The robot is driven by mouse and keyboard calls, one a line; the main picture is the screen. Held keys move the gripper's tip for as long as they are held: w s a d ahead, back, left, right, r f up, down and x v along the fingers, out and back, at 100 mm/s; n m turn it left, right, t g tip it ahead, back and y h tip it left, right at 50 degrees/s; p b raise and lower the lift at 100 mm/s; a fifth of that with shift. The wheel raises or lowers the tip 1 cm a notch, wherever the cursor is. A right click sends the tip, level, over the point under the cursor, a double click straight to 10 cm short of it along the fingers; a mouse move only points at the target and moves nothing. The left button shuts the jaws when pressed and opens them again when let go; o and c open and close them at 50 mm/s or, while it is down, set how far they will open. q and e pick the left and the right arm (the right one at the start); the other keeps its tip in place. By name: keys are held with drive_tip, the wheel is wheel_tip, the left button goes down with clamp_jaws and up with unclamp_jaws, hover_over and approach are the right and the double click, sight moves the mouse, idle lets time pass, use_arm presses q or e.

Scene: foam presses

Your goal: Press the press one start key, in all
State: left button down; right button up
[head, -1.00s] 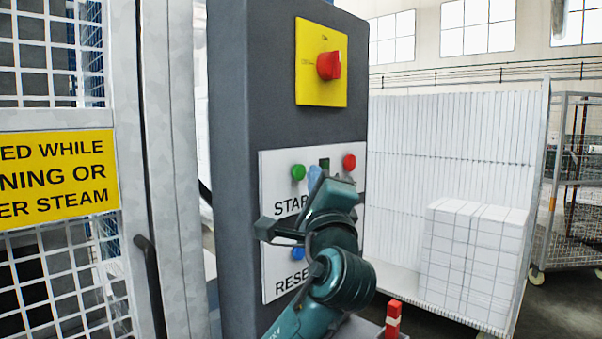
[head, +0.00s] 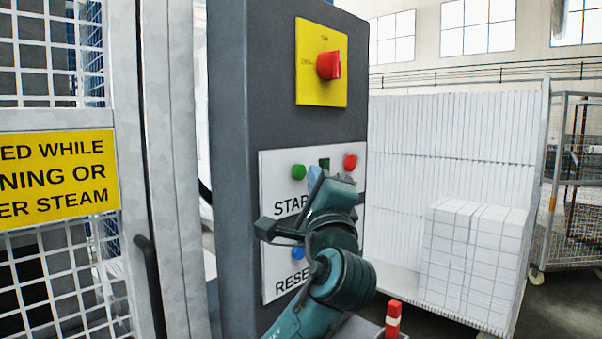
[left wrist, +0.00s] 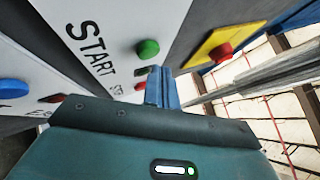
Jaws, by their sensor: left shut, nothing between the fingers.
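The green start key (head: 299,172) is on the white panel (head: 283,290) of a dark grey control post, above the partly covered word START. It also shows in the left wrist view (left wrist: 147,49). My left gripper (head: 315,178) is shut and empty, its blue fingers (left wrist: 160,87) close together. In the head view the fingertips are just right of the green key. In the left wrist view they are just below it, apart from it in the picture. I cannot tell whether they touch the panel. My right gripper is not in view.
A red button (head: 350,162) and a blue reset button (head: 298,253) share the panel. A red rotary switch (head: 329,66) sits on a yellow plate above. A mesh guard with a yellow sign (head: 58,172) stands left. A cart of white foam blocks (head: 474,260) stands right.

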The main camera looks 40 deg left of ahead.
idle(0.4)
use_arm(q)
drive_tip(key=shift+a, duration=0.45)
